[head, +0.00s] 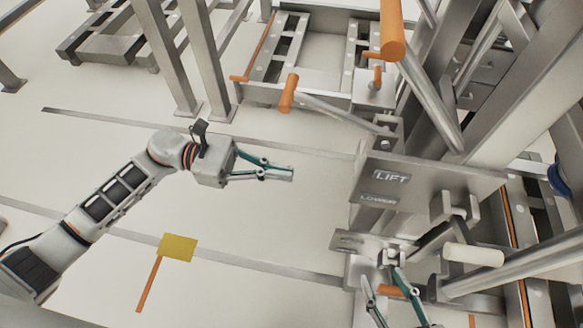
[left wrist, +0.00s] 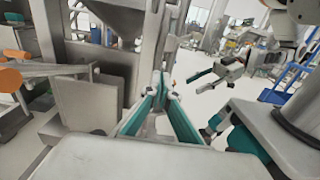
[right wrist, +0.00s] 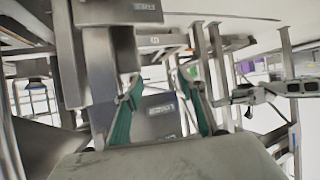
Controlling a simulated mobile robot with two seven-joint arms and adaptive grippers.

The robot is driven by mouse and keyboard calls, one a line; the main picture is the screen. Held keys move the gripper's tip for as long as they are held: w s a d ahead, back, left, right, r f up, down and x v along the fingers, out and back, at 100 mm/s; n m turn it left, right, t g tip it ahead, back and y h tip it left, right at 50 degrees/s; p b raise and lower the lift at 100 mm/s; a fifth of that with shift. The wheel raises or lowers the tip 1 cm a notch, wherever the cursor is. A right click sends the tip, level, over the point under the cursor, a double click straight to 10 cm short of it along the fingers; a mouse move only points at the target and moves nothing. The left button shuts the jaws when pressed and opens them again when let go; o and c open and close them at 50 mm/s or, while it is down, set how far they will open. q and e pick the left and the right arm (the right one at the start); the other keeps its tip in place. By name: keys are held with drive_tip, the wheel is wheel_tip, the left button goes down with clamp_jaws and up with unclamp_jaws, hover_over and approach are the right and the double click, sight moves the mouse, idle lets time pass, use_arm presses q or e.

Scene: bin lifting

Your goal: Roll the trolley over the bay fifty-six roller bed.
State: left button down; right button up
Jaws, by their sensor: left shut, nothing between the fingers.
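A grey steel machine with a plate (head: 430,182) marked LIFT and LOWER stands at the right of the head view; I cannot tell which part is the trolley. A lever with an orange grip (head: 288,93) reaches out from it. Low steel frames (head: 262,95) lie at the back; I cannot tell whether one is the roller bed. My left gripper (head: 292,174) is shut and empty, left of the plate. My right gripper (head: 400,300) is open below the plate, beside a small orange piece (head: 390,290). The right wrist view shows its fingers (right wrist: 160,82) apart, facing the lettered plates.
Steel posts (head: 172,60) rise at the back. A thick orange-ended bar (head: 391,30) hangs at the top. Floor (head: 250,225) is clear around my left gripper.

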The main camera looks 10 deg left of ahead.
sight(354, 185)
use_arm(q)
drive_tip(key=d, duration=1.1)
drive_tip(key=shift+s+d, duration=0.25)
drive_tip(key=shift+d, duration=0.15)
use_arm(e)
drive_tip(key=shift+s+d+f, duration=0.25)
drive_tip(key=shift+f, duration=0.15)
drive_tip(key=shift+w+r, duration=0.1)
drive_tip(key=shift+r, duration=0.1)
use_arm(q)
drive_tip(key=shift+d, duration=0.15)
use_arm(e)
drive_tip(key=shift+d, duration=0.15)
